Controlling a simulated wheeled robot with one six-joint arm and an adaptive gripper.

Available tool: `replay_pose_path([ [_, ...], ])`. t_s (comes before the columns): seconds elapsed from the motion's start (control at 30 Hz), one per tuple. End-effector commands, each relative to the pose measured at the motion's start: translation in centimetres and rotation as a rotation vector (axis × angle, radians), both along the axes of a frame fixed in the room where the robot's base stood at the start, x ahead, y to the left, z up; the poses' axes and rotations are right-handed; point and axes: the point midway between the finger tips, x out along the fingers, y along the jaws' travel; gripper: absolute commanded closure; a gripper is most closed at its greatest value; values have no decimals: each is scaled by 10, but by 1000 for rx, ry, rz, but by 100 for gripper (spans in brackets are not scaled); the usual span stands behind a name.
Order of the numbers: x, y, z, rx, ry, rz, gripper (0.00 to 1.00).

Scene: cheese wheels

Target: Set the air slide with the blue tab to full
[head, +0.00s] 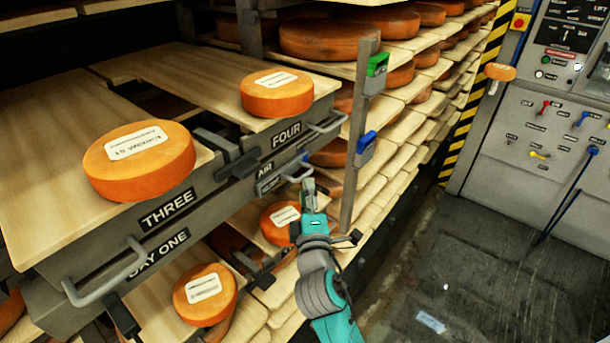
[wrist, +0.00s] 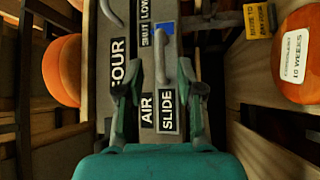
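The front rail bears the labels AIR and SLIDE (wrist: 167,112), which also show in the head view (head: 266,176). In the wrist view they run sideways, with SHUT and LOW farther up. A small blue patch (wrist: 167,30), apparently the blue tab, shows beside those marks, partly behind a grey bar handle (wrist: 160,58). My gripper (head: 308,190) is in front of the rail, below the FOUR label. In the wrist view its fingers (wrist: 161,95) stand apart on either side of the labels, with nothing visible held. I cannot tell whether they touch the rail. The FULL mark is not readable.
Cheese wheels lie on boards THREE (head: 140,162) and FOUR (head: 277,93), and below. An upright post right of my gripper carries a green box (head: 376,66) and a blue box (head: 366,144). A control panel (head: 540,130) stands right. The floor (head: 430,270) before it is mostly clear.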

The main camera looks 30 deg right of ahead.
Motion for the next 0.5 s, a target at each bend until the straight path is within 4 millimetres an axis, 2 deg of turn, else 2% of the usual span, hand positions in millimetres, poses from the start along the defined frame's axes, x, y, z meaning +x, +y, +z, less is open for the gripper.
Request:
replay_pose_path([
  [0.23,34,-18,5,1,0,-1,63],
  [0.5,50,-26,8,0,0,1,63],
])
